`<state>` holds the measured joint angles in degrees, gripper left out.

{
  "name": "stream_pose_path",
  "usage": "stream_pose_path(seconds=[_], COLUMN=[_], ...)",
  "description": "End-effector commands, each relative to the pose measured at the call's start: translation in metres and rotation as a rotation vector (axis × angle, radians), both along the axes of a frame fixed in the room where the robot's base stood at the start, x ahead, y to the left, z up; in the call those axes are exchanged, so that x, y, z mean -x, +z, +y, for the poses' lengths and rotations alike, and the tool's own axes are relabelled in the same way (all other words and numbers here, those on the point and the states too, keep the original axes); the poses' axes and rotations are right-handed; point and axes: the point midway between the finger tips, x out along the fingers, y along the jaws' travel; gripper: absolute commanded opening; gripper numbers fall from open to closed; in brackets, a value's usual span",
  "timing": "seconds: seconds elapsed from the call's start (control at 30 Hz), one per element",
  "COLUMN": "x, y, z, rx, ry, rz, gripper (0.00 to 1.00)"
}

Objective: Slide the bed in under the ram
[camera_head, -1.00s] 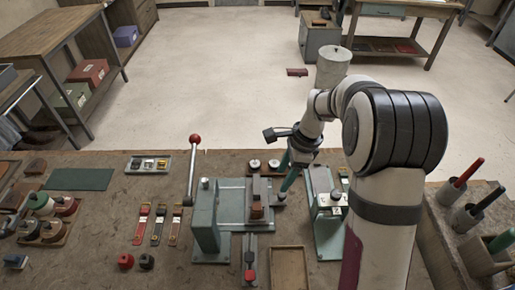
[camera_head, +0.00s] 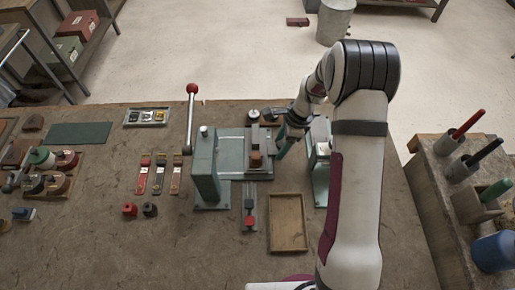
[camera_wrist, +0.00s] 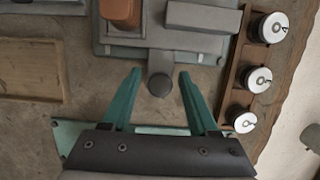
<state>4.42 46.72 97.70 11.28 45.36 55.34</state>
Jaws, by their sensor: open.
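The stitcher stands mid-bench with its upright green housing (camera_head: 204,170) at the left. To the right is its flat grey-green bed (camera_head: 232,150), carrying a brown block (camera_head: 255,158) and a grey bar. The wrist view shows the bed's edge (camera_wrist: 165,52) at the top, with the orange-brown block (camera_wrist: 120,12) on it. My gripper (camera_wrist: 157,75) is open, with a green finger on either side of the knob and a gap at each side. In the head view my gripper (camera_head: 282,148) is at the bed's right edge.
A red-ball lever (camera_head: 192,88) rises behind the housing. A rack of white spools (camera_wrist: 270,28) is close to the right finger. A shallow wooden tray (camera_head: 303,225) lies in front. Another green fixture (camera_head: 320,160) stands right of my gripper.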

Motion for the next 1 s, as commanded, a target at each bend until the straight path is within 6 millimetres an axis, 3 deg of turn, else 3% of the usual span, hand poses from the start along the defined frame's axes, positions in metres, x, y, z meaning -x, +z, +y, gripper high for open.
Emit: stream_pose_path(seconds=[0.03, 0.3, 0.47, 1.0], x=[0.000, 0.000, 0.000, 0.000], y=[0.000, 0.000, 0.001, 0.001], z=[0.000, 0.000, 0.003, 0.041], rx=[0.000, 0.000, 0.000, 0.000], ry=[0.000, 0.000, 0.000, 0.000], rz=[0.000, 0.000, 0.000, 0.000], gripper=[0.58, 0.11, 0.11, 0.11])
